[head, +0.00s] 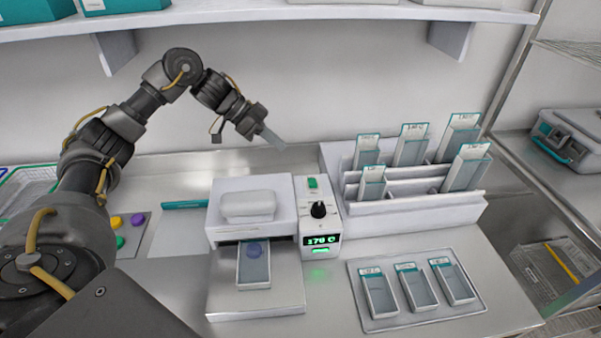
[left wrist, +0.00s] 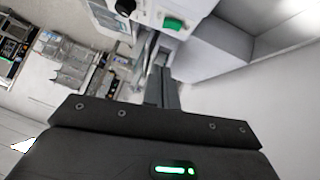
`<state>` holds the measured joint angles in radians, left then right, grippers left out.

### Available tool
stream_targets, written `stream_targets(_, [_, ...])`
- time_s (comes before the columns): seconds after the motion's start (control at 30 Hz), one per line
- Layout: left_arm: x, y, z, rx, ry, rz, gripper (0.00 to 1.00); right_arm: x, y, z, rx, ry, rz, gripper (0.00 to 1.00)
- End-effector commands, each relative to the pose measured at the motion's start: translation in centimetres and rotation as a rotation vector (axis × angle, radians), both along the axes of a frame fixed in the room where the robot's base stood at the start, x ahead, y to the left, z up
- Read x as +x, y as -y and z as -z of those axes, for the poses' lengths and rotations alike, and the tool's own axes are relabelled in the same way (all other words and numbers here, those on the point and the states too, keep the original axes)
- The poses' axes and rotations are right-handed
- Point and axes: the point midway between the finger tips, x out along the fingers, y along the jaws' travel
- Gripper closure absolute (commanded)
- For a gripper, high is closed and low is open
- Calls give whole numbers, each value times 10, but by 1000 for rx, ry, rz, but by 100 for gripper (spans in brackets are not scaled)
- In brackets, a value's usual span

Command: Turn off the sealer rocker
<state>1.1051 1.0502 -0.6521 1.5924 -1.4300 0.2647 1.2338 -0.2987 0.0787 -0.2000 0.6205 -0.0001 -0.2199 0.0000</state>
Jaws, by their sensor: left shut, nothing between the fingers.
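The sealer (head: 252,210) is a white box in the middle of the counter, with a control panel on its right side. The green rocker (head: 312,183) sits at the top of that panel, above a black knob (head: 319,210) and a lit display (head: 321,240) reading about 170. The green rocker also shows in the left wrist view (left wrist: 174,23), beyond the fingertips. My left gripper (head: 272,138) is shut and empty, above and behind the sealer, apart from the rocker. Its closed fingers show in the left wrist view (left wrist: 161,88). My right gripper is not in view.
A white rack (head: 410,207) with several pouches stands right of the sealer. A grey tray (head: 400,318) with three small boxes lies in front of it. A pouch with a purple disc (head: 254,268) lies in the sealer's front slot. A shelf (head: 250,14) runs overhead.

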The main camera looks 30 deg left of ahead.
Motion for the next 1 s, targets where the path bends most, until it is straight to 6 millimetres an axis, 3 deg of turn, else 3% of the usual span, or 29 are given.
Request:
stream_targets(0.27, [10, 22, 21, -1, -6, 1, 100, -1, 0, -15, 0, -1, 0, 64])
stream_targets(0.6, [31, 66, 68, -2, -6, -1, 100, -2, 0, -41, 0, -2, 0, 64])
stream_targets(0.8, [27, 67, 96, 1, -4, -4, 100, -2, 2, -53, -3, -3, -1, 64])
stream_targets(1.0, [25, 68, 108, 1, -1, -3, 100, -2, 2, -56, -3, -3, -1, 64])
